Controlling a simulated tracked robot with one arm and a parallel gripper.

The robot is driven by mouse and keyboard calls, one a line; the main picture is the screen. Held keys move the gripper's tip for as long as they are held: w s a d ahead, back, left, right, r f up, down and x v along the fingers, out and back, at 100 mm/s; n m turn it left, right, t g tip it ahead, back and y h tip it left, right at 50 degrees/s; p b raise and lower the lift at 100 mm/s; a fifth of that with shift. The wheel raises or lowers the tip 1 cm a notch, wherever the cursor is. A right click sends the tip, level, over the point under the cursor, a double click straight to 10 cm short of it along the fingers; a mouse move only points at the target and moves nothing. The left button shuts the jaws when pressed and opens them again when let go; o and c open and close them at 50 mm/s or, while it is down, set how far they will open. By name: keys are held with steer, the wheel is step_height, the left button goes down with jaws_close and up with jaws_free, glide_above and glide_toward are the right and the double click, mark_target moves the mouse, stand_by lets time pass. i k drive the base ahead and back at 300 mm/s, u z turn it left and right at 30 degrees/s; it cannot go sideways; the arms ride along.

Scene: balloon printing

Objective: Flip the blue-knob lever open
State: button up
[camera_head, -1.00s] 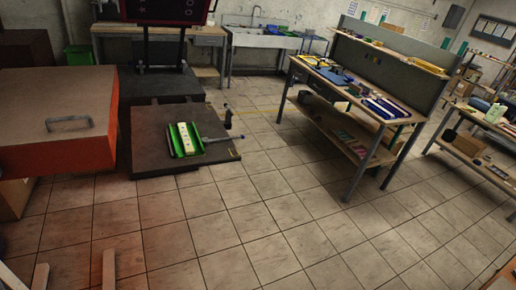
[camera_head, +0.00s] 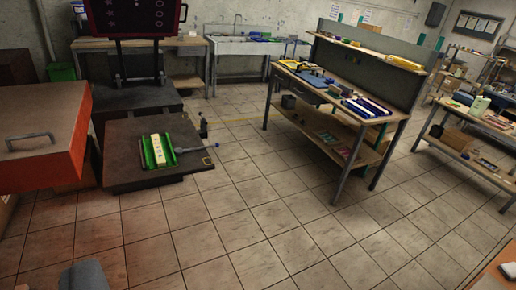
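A lever with a blue knob (camera_head: 217,147) sticks out to the right from beside a green tray (camera_head: 146,154) on a low dark platform (camera_head: 120,176) at the left. Its grey arm lies roughly level. A small upright black part (camera_head: 203,128) with a bluish top stands at the platform's back right edge. The green tray holds a pale yellow and white piece (camera_head: 161,149). The lever is small and far off. I cannot make out my gripper in this view, and nothing of it touches the lever.
An orange-red box with a grey handle (camera_head: 30,138) stands left of the platform. A red panel on a stand (camera_head: 100,20) is behind it. A workbench (camera_head: 345,118) stands right of centre. A grey shape (camera_head: 88,276) is cut off at bottom left. The tiled floor (camera_head: 240,215) between is clear.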

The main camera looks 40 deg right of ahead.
mark_target(176, 150)
steer(key=z, duration=0.65)
steer(key=i, duration=1)
steer(key=u, duration=0.05)
steer(key=k, duration=0.65)
steer(key=z, duration=0.5)
steer(key=i, duration=0.75)
steer(key=z, duration=0.5)
steer(key=i, duration=1.15)
steer(key=u, duration=0.55)
steer(key=i, duration=0.35)
steer(key=u, duration=0.35)
